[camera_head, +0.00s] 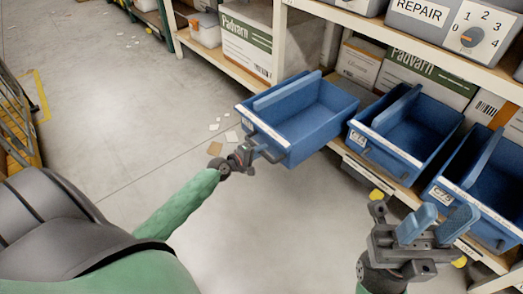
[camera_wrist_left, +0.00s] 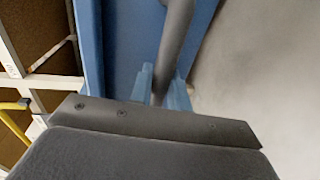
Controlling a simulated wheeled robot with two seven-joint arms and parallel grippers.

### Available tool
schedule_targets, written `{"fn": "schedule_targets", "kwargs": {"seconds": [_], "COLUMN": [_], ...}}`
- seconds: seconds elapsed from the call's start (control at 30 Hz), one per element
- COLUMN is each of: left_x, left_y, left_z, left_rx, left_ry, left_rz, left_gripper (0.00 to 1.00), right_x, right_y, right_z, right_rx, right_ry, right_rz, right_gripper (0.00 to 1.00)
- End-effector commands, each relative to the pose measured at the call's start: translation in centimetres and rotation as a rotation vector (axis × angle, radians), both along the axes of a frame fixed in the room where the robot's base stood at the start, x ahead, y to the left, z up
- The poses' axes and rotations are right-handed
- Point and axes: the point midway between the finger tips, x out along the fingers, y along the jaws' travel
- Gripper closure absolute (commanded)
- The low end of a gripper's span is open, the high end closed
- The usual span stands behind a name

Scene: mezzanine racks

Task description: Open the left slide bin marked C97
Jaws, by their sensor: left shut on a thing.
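The left slide bin (camera_head: 308,125) is a blue open-topped box, apparently empty, extending well out from the shelf front over the floor. Its front label is too small to read surely. My left gripper (camera_head: 262,153) is at the bin's front, shut on its grey handle. In the left wrist view, the blue fingers (camera_wrist_left: 160,88) close around the grey handle bar (camera_wrist_left: 174,45) beside the blue bin wall (camera_wrist_left: 125,40). My right gripper (camera_head: 437,226) is open and empty, in front of the other bins, with a gap between its blue fingers.
A middle blue bin (camera_head: 405,130) and a right blue bin (camera_head: 485,190) sit on the shelf (camera_head: 375,178). Above is a grey REPAIR box (camera_head: 425,12) with a numbered dial. Padvarn cartons (camera_head: 247,45) stand behind. The floor (camera_head: 110,125) at left is mostly clear, with scattered scraps.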

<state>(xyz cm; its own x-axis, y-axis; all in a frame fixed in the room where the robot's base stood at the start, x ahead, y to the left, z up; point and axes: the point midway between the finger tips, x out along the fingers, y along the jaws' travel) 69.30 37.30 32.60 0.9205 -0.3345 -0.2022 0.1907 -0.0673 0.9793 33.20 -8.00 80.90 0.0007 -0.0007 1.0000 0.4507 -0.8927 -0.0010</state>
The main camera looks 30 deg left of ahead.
Motion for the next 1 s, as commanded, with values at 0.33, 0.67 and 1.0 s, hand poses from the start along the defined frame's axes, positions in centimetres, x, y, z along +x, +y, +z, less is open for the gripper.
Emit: {"fn": "schedule_targets", "kwargs": {"seconds": [0.33, 0.67, 1.0], "left_x": [0.0, -0.9, -5.0], "left_y": [0.1, 0.4, 1.9], "left_z": [0.0, 0.1, 1.1], "left_rx": [0.001, 0.002, 0.002], "left_ry": [0.001, 0.002, 0.001], "left_rz": [0.001, 0.000, 0.001], "left_gripper": [0.63, 0.63, 0.63], "right_x": [0.0, 0.0, 0.0], "right_y": [0.0, 0.0, -0.2], "right_z": [0.0, 0.3, 1.0], "right_rx": [0.000, 0.001, 0.011], "right_ry": [0.000, -0.002, -0.004], "right_rz": [0.000, 0.001, 0.005], "right_gripper": [0.64, 0.64, 0.64]}}
